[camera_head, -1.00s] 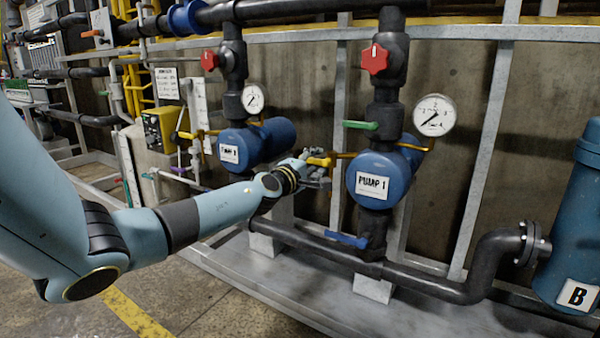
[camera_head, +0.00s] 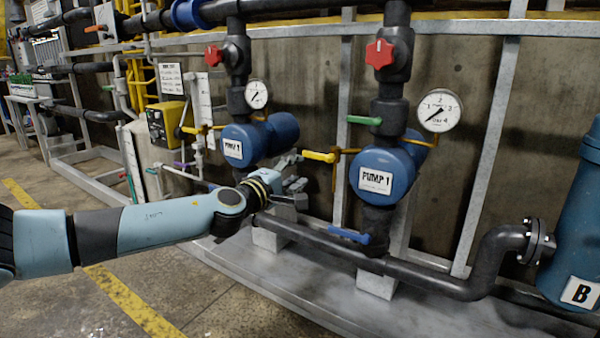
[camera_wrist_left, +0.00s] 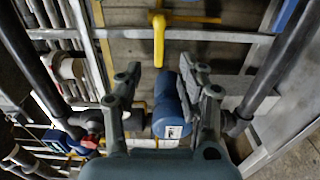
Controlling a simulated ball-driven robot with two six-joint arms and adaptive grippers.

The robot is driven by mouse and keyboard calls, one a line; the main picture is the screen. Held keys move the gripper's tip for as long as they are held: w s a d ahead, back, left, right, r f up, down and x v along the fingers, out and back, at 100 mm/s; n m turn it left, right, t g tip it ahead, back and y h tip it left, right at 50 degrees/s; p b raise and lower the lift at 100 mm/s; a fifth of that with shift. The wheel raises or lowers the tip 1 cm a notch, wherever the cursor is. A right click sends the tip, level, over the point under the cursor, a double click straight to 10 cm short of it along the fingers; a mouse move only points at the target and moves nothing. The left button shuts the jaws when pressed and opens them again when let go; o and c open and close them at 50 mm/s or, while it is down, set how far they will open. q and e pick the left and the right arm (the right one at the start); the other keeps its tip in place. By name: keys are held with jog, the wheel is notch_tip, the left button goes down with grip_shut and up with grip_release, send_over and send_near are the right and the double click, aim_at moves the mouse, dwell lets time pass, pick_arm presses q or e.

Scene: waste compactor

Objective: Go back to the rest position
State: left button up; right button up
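My left gripper (camera_head: 292,187) is in front of the pipework, below and left of the yellow valve handle (camera_head: 319,156) and left of the pump labelled PUMP 1 (camera_head: 388,172). In the left wrist view its two fingers (camera_wrist_left: 158,92) are spread apart with nothing held between them. The yellow handle (camera_wrist_left: 159,40) shows beyond the fingertips there, apart from them. The other blue pump (camera_wrist_left: 169,113) shows behind, between the fingers. My right gripper is not in any view.
A horizontal black pipe (camera_head: 420,277) and a blue-handled valve (camera_head: 349,235) lie low in front of the pumps. A green handle (camera_head: 364,120) and a gauge (camera_head: 439,110) sit higher. A blue tank marked B (camera_head: 577,235) stands at right. The floor (camera_head: 60,290) at lower left is clear.

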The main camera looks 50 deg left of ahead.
pick_arm(q)
jog(key=s+d+f+n+g, duration=0.3)
jog(key=s+f+n+g, duration=0.1)
jog(key=s+f+n, duration=0.5)
jog(key=s+d+f+n+g+y, duration=0.1)
jog(key=s+d+f+n+g, duration=0.2)
jog(key=s+f+n, duration=0.65)
jog(key=s+d+f+n+g, duration=0.35)
jog(key=s+f+n, duration=0.4)
jog(key=f, duration=0.45)
jog(key=s+d+f+n+g+h, duration=0.25)
jog(key=s+d+f+n, duration=0.2)
jog(key=s+n, duration=0.55)
jog(key=s+d+f+n+g+h, duration=0.2)
jog(key=s+d+f+n+g, duration=0.25)
jog(key=n, duration=0.95)
jog(key=s+d+r+n+p, duration=0.1)
jog(key=s+r+p, duration=0.1)
jog(key=s+p, duration=1.2)
jog(key=shift+s+d+r+p, duration=0.2)
jog(key=shift+p, duration=0.2)
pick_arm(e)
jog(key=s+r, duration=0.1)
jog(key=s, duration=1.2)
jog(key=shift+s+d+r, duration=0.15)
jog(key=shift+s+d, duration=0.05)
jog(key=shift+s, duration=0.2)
